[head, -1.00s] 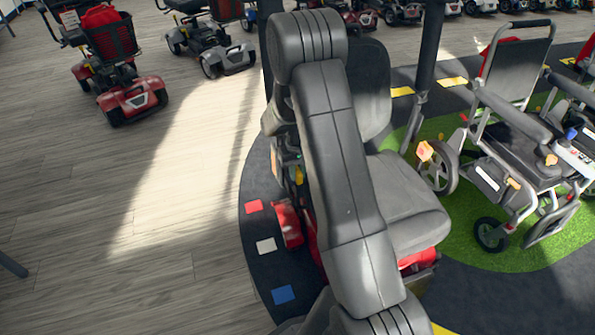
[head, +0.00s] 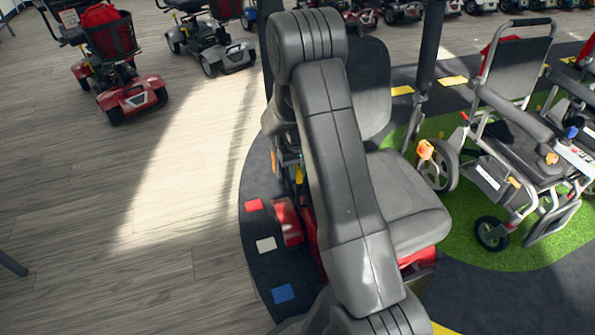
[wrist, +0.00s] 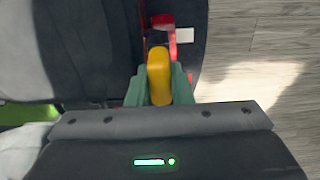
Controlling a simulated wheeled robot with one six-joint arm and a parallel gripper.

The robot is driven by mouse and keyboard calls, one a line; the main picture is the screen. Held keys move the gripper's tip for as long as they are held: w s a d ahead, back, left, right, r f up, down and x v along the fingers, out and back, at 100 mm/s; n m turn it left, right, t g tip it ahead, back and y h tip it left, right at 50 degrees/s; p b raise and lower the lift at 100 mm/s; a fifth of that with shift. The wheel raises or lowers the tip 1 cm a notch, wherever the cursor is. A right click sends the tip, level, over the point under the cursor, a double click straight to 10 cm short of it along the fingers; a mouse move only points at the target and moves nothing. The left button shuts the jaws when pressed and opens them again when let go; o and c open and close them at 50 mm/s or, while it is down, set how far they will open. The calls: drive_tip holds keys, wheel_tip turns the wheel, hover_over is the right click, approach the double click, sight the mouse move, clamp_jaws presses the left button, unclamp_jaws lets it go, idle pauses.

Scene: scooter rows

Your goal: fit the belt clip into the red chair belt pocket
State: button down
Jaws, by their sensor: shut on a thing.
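The belt clip (wrist: 158,76) is a rounded yellow piece in the wrist view. My gripper (wrist: 154,88) is shut on it, with a green finger on either side. The clip's far end points toward a red part (wrist: 158,40) beside the dark chair seat. I cannot tell whether this red part is the belt pocket or whether the clip touches it. In the head view, a small bit of yellow (head: 299,175) shows left of my arm. My arm hides most of the gripper and the near side of the grey chair (head: 400,195) there.
The grey chair stands on a red base (head: 288,222) on a dark mat (head: 258,285) with coloured squares. A wheelchair (head: 515,130) stands to the right on green turf. A dark post (head: 428,60) rises behind the chair.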

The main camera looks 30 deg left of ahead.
drive_tip(key=c, duration=1.2)
unclamp_jaws()
wheel_tip(320, 180, up, 14)
drive_tip(key=p, duration=0.1)
drive_tip(key=shift+p, duration=0.3)
drive_tip(key=shift+f, duration=0.2)
wheel_tip(320, 180, down, 14)
drive_tip(key=shift+r+b, duration=0.2)
drive_tip(key=shift+b, duration=0.6)
drive_tip(key=shift+r+p, duration=0.35)
drive_tip(key=shift+r, duration=0.05)
drive_tip(key=shift+f, duration=0.1)
